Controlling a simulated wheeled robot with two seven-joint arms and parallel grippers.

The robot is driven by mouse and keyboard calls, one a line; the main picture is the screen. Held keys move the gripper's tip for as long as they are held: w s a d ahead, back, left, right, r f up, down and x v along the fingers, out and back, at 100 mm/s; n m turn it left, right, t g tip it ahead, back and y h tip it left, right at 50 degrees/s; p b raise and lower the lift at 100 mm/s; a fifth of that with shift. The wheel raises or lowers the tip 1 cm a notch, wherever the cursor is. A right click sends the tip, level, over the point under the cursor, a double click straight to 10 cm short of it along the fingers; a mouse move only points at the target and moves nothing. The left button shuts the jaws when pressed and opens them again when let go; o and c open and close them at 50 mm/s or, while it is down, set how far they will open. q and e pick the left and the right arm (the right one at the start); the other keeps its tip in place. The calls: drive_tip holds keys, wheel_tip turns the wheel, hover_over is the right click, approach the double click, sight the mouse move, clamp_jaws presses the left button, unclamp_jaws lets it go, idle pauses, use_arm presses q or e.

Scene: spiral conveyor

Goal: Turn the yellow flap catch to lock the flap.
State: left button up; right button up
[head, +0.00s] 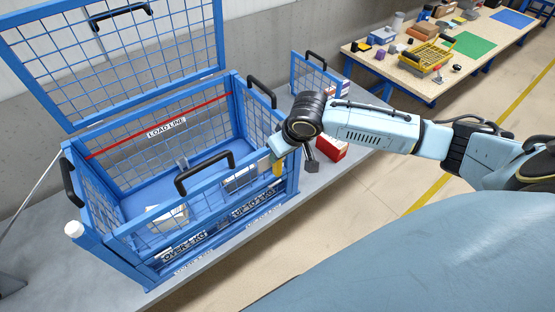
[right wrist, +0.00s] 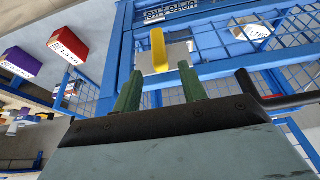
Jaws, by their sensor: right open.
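The yellow flap catch (head: 278,169) is on the right end of the blue cage's front side, by the corner post. In the right wrist view the catch (right wrist: 159,50) stands upright in the picture before a pale plate. My right gripper (right wrist: 160,72) is open, its two green fingers pointing at the catch, one toward each side. I see no clear contact. In the head view my right gripper (head: 274,152) is partly hidden at the cage corner. The front flap (head: 205,186) with a black handle appears raised along the cage front. My left gripper is not in view.
The cage's mesh lid (head: 120,62) stands open at the back. A red box (head: 330,147) lies right of the cage on the grey bench; red (right wrist: 77,44) and purple (right wrist: 20,63) boxes show in the wrist view. A wooden table (head: 400,78) with items stands farther back.

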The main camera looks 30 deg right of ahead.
sight(277, 165)
drive_tip(key=x, duration=0.6)
drive_tip(key=shift+w+f, duration=0.15)
drive_tip(key=shift+f, duration=0.05)
clamp_jaws()
